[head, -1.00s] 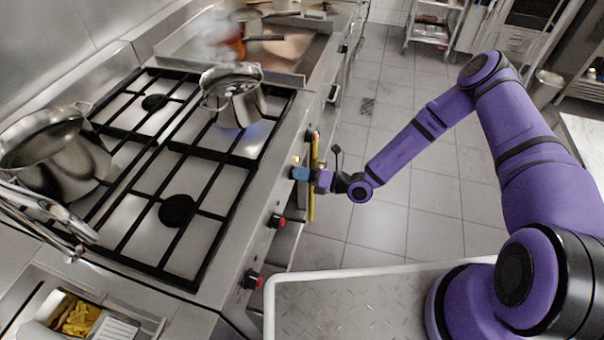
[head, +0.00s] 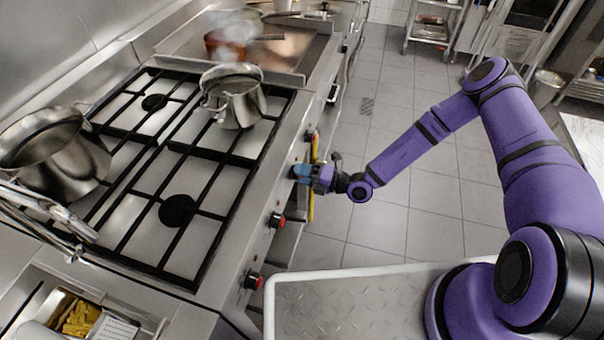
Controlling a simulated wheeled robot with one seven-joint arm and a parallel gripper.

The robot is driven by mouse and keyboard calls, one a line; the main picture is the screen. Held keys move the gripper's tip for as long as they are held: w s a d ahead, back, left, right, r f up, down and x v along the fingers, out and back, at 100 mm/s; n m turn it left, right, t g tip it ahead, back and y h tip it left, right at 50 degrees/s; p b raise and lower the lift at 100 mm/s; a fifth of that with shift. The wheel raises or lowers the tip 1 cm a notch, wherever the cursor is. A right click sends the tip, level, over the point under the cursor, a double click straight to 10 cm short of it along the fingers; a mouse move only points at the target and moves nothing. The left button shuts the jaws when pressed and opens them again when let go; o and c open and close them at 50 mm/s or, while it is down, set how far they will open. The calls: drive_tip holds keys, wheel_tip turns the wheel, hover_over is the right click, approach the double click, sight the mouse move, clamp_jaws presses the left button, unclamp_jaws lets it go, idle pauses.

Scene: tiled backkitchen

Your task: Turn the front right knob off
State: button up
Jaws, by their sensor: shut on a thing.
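My gripper (head: 301,172) is at the stove's front panel, with its blue fingers shut on a knob. I take this to be the front right knob; the fingers hide most of it. No lit indicator shows above it. The stove (head: 235,190) has a black grate over several burners. A steel pot (head: 236,105) stands on the grate near the held knob, and no blue glow shows beneath it.
A large pot (head: 55,155) stands at left. The tiled floor (head: 390,215) is clear.

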drive_tip(key=o, duration=0.9)
drive_tip(key=v, duration=1)
drive_tip(key=shift+s+d, duration=0.15)
drive_tip(key=shift+d, duration=0.25)
drive_tip(key=shift+r, duration=0.1)
